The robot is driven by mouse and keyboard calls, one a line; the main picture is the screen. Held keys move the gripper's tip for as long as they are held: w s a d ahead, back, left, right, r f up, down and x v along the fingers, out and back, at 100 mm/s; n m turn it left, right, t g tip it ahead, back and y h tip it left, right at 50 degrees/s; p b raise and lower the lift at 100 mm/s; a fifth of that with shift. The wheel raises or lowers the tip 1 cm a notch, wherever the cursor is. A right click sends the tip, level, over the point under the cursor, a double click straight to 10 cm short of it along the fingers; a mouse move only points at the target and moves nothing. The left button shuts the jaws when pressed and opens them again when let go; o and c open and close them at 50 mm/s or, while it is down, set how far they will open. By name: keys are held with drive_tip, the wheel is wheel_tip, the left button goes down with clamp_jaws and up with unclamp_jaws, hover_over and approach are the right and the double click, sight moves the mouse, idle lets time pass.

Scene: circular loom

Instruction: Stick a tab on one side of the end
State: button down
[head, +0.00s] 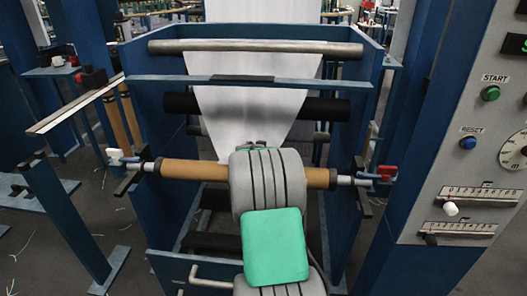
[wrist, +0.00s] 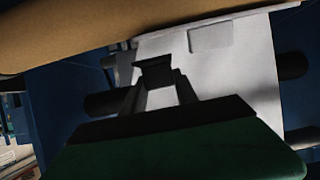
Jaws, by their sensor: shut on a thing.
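The white fabric (head: 245,95) hangs from the rollers and narrows toward the cardboard tube (head: 195,170). In the wrist view the end of the fabric (wrist: 255,60) lies close beside the tube (wrist: 90,28). A pale rectangular patch (wrist: 210,37), which looks like a tab, lies on the right part of the end. My gripper (wrist: 153,73) is shut in front of the fabric's left part. A small grey piece (wrist: 124,67) shows beside its fingertips and looks like a tab in its grip, mostly hidden. I cannot tell whether it touches the fabric. In the head view my arm hides the gripper.
The tube sits on a shaft with a red-handled clamp (head: 385,172) on the right and a white-red handle (head: 122,157) on the left. Blue frame walls (head: 350,110) close in both sides. A dark roller (head: 195,103) crosses behind the fabric. A control panel (head: 470,160) stands at right.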

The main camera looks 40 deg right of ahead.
drive_tip(key=shift+f, duration=0.1)
idle(0.3)
drive_tip(key=shift+f+b, duration=0.9)
drive_tip(key=shift+f, duration=0.15)
drive_tip(key=shift+f, duration=0.15)
drive_tip(key=c, duration=0.9)
unclamp_jaws()
drive_tip(key=shift+o, duration=0.2)
drive_tip(key=p+v, duration=0.1)
drive_tip(key=v, duration=0.7)
